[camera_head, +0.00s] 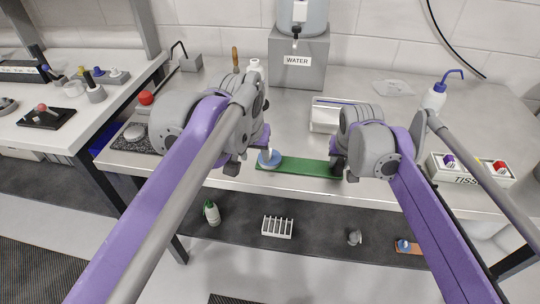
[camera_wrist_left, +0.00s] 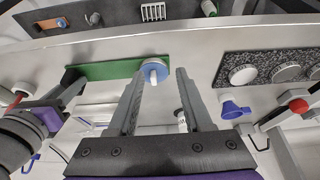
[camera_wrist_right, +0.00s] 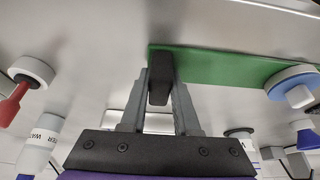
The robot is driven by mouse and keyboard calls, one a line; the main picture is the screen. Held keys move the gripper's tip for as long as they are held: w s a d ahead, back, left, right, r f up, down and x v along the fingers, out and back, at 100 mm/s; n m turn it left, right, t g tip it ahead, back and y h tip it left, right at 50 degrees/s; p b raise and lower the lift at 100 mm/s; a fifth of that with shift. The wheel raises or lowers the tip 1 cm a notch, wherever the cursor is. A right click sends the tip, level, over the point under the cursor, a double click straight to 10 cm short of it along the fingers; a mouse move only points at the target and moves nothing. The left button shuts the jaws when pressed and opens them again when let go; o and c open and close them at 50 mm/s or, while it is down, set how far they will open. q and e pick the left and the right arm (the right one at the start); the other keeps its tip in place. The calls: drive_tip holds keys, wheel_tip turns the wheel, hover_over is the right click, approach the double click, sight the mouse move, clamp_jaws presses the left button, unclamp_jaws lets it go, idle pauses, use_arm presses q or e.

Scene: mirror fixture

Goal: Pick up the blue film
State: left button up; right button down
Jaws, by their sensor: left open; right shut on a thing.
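A round blue disc (camera_head: 269,159) with a pale knob, the likeliest blue film, sits at the left end of a green strip (camera_head: 305,166) on the bench. In the left wrist view, the disc (camera_wrist_left: 153,71) lies between and just beyond the fingertips of my left gripper (camera_wrist_left: 155,80), which is open and empty. My left gripper (camera_head: 248,162) is beside the disc in the head view. My right gripper (camera_wrist_right: 161,78) is shut on a black block (camera_wrist_right: 160,78) at the other end of the green strip. In the head view, my right gripper (camera_head: 338,166) largely hides this block.
A water container (camera_head: 297,62) stands at the back. A speckled plate (camera_head: 128,145) with knobs is at the left. The bench's front edge is close to the strip.

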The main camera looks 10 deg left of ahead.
use_arm(q)
drive_tip(key=w+d+r, duration=0.2)
drive_tip(key=w+r, duration=0.1)
drive_tip(key=shift+w+r+x, duration=0.1)
drive_tip(key=shift+w+x, duration=0.2)
drive_tip(key=shift+x, duration=1.65)
drive_tip(key=shift+w+r+x, duration=0.15)
drive_tip(key=shift+w+x, duration=0.1)
drive_tip(key=shift+x, duration=1.7)
drive_tip(key=shift+w+r+x, duration=0.1)
drive_tip(key=shift+w+x, duration=0.2)
drive_tip(key=shift+x, duration=1.6)
clamp_jaws()
